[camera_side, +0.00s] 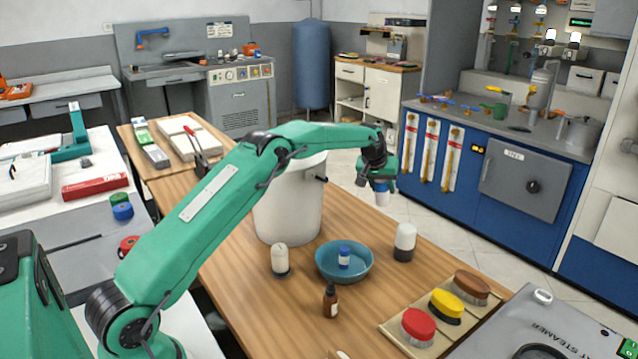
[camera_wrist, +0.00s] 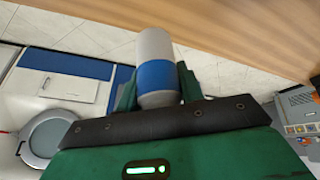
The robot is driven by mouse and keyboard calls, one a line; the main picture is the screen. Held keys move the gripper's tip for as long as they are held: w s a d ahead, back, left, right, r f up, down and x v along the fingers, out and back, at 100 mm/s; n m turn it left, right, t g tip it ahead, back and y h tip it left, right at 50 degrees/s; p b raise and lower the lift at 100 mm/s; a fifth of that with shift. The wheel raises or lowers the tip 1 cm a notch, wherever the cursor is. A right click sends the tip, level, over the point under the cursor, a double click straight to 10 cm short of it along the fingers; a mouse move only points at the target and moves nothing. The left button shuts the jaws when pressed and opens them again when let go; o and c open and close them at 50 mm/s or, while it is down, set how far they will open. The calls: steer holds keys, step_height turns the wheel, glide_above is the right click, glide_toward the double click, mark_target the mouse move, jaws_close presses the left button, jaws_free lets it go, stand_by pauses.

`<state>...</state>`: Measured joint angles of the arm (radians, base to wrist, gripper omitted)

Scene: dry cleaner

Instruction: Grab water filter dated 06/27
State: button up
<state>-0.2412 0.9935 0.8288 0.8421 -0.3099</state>
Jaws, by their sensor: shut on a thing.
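My gripper (camera_side: 381,183) is raised above the right side of the wooden table. It is shut on a small cylinder (camera_side: 382,198), pale with a blue band. In the wrist view the same cylinder has a grey-white body and a blue band (camera_wrist: 155,76), gripped between the two green fingers. No date can be read on it. A small white bottle with a blue label (camera_side: 344,258) stands in a blue bowl (camera_side: 325,268) on the table. Its writing is too small to read.
White cylinders with dark bases stand left (camera_side: 280,259) and right (camera_side: 404,240) of the bowl. A brown dropper bottle (camera_side: 331,301) is in front. A large white bucket (camera_side: 283,212) stands behind. Red, yellow and brown brushes (camera_side: 446,305) lie at the front right.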

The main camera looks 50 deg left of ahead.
steer(key=shift+r, duration=0.6)
steer(key=shift+r, duration=0.1)
